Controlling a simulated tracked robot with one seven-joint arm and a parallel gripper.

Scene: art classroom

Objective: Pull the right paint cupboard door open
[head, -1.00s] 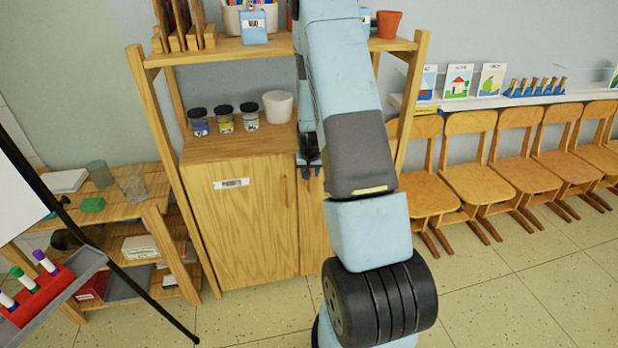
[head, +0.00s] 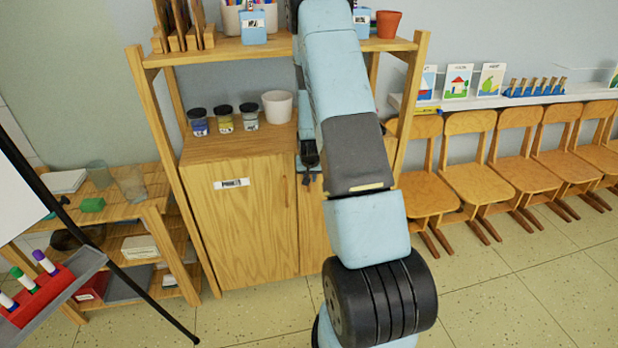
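The paint cupboard (head: 236,146) is a light wooden unit with two doors below a counter. Its right door (head: 311,235) looks closed, and my arm hides most of it, including any handle. The left door (head: 240,235) is closed and carries a white label. My gripper (head: 308,178) hangs in front of the upper left part of the right door, close to the seam between the doors. Its dark fingers are small and partly hidden by my arm. I cannot tell whether they are open or shut, or touch the door.
Paint jars (head: 223,118) and a white pot (head: 277,106) stand on the counter. A low shelf (head: 160,225) and an easel leg (head: 100,250) are at the left. Wooden chairs (head: 425,190) line the wall at the right. The floor (head: 500,290) at the front right is clear.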

